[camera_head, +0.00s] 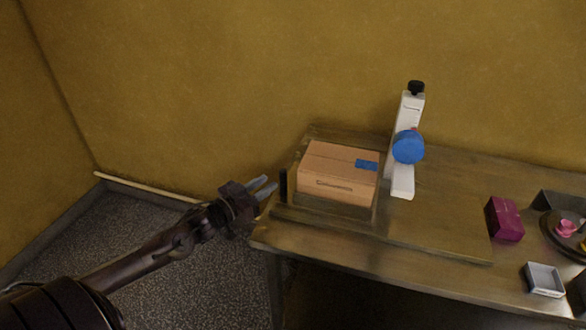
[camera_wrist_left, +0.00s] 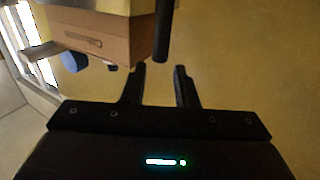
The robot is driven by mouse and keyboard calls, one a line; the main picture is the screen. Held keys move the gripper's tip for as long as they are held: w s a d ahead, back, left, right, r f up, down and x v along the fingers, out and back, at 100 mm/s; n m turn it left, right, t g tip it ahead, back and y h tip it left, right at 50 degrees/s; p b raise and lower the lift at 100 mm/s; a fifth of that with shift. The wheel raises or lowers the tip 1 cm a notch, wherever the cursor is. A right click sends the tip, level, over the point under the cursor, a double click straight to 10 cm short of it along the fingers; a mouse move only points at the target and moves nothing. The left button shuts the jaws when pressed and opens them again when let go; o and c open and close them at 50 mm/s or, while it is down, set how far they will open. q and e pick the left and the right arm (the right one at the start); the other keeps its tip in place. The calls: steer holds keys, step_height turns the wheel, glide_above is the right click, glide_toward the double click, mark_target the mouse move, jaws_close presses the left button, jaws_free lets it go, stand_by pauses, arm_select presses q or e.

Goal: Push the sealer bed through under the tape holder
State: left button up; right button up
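The sealer bed (camera_head: 376,208) is a wooden carriage on a low board at the left of the table, with a closed brown carton (camera_head: 335,172) in it. A black upright handle (camera_head: 283,185) is at its left end; the handle also shows in the left wrist view (camera_wrist_left: 162,32). The tape holder (camera_head: 402,180) is a pale post with a black knob and a blue roll (camera_head: 408,147), just right of the carton. My left gripper (camera_head: 270,187) is open and empty, just left of the handle and apart from it. My right gripper is out of view.
The board (camera_head: 450,242) is bare to the right of the tape holder. A magenta box (camera_head: 505,218), a small grey tray (camera_head: 544,279) and a dark round tray (camera_head: 552,236) with a pink item (camera_head: 566,228) are at the right. A wall stands behind.

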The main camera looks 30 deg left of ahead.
arm_select(q)
glide_above(284, 194)
steer(key=a, duration=0.1)
steer(key=shift+s+p, duration=0.2)
steer(key=shift+p, duration=0.15)
steer(key=shift+w+d, duration=0.15)
steer(key=shift+w, duration=0.5)
jaws_close()
